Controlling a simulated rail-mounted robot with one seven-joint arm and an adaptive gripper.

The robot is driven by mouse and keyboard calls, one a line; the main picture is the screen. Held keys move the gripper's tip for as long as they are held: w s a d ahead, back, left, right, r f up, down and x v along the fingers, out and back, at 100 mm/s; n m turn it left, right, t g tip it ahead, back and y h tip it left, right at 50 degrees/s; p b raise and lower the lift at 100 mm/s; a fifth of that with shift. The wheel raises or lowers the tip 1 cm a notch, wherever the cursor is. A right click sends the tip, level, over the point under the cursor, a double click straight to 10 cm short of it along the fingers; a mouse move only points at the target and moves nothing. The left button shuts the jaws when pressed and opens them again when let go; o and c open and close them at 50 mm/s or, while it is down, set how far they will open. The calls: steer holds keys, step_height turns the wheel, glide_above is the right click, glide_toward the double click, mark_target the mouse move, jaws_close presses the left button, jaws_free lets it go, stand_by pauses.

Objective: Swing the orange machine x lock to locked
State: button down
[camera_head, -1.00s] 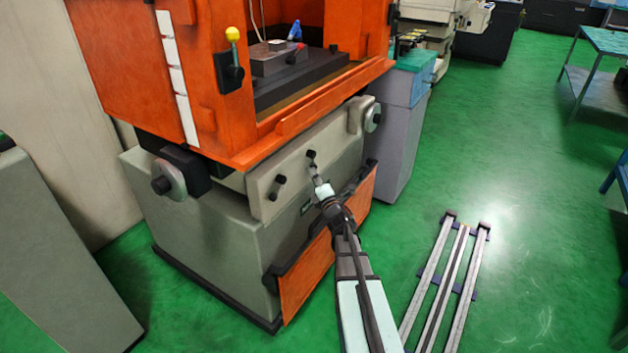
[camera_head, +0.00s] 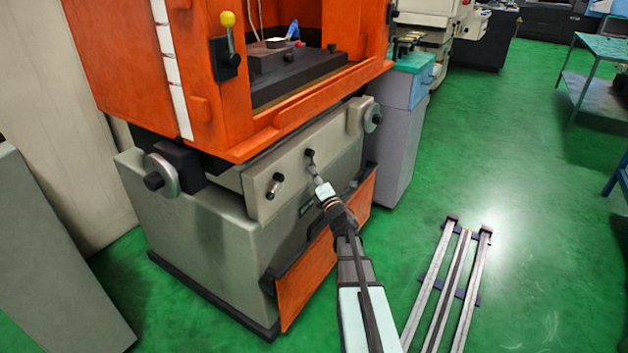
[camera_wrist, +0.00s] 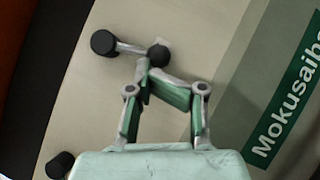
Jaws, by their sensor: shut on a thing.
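The orange machine (camera_head: 225,125) has two small clamp levers with black ends on its beige front panel. The right lever (camera_head: 310,155) is at my gripper (camera_head: 318,181); the left lever (camera_head: 276,182) stands apart from it. I cannot read which one is the x lock. In the wrist view, the held lever (camera_wrist: 130,48) shows a grey bar between a large black end and a smaller dark one. My gripper (camera_wrist: 143,72) is shut on it near the smaller dark end. The fingertips partly hide that end.
Handwheels stand at the panel's left (camera_head: 163,175) and right (camera_head: 372,117). An orange lower plate (camera_head: 310,275) is below my gripper. A grey cabinet (camera_head: 400,145) stands to the right, and metal rails (camera_head: 445,285) lie on the green floor.

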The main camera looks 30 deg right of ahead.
steer(key=d+n+y+b, duration=0.1)
steer(key=n+b, duration=0.1)
steer(key=b, duration=0.2)
steer(key=w+d+n+t+y+b, duration=0.1)
steer(key=n+b, duration=0.1)
steer(key=b, duration=0.2)
steer(key=d+n+t+y+b, duration=0.1)
steer(key=n+b, duration=0.1)
steer(key=b, duration=0.2)
steer(key=shift+w+n, duration=0.3)
steer(key=shift+w, duration=0.05)
steer(key=shift+r+n+y+b, duration=0.1)
steer(key=shift+n+y+b, duration=0.25)
steer(key=shift+b, duration=0.2)
